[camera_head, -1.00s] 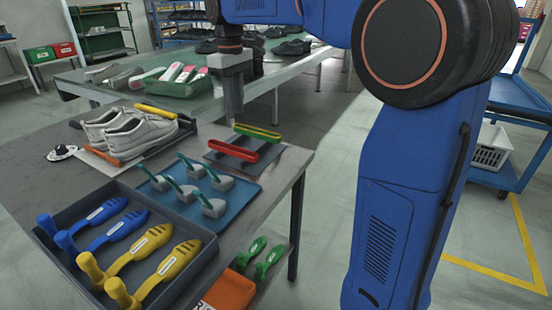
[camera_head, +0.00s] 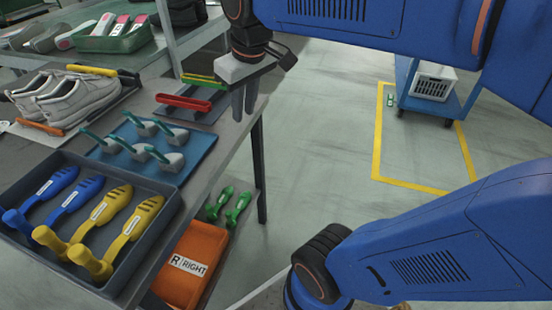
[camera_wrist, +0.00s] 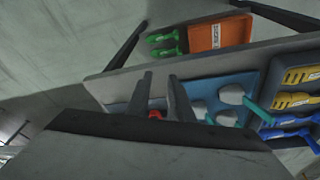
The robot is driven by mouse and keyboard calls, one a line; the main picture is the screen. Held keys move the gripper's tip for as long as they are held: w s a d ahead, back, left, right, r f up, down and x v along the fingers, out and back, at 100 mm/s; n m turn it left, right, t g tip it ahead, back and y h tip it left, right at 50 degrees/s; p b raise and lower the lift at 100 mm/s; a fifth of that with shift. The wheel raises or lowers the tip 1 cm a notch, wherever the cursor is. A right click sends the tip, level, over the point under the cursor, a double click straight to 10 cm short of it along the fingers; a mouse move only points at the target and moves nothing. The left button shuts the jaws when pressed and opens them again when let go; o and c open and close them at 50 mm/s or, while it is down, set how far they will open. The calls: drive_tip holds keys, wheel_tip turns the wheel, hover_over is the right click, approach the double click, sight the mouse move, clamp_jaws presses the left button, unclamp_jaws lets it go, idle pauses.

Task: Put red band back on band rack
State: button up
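The red band (camera_head: 184,103) lies along the left part of a small dark plate (camera_head: 205,115), which looks like the band rack, near the table's right edge. A green and yellow band (camera_head: 204,80) lies along the plate's far side. My gripper (camera_head: 244,104) points down to the right of the plate, near the table edge, apart from the red band. In the wrist view its two fingers (camera_wrist: 159,85) stand apart with nothing held. A bit of red (camera_wrist: 156,114) shows beyond and between them; the rest is hidden.
Grey shoes (camera_head: 70,98) stand at the left, with an orange band (camera_head: 40,128) and a yellow band (camera_head: 92,70) beside them. A blue tray (camera_head: 190,148) and a dark tray (camera_head: 170,205) hold tools in front. An orange bin (camera_head: 180,275) sits below.

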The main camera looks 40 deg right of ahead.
drive_tip(key=s+d+f+m+t, duration=0.1)
drive_tip(key=s+f+m, duration=0.1)
drive_tip(key=s+f, duration=0.7)
drive_tip(key=shift+s+d+f+m+t, duration=0.3)
drive_tip(key=shift+s+d+f+t, duration=0.1)
drive_tip(key=shift+s, duration=0.35)
idle(0.5)
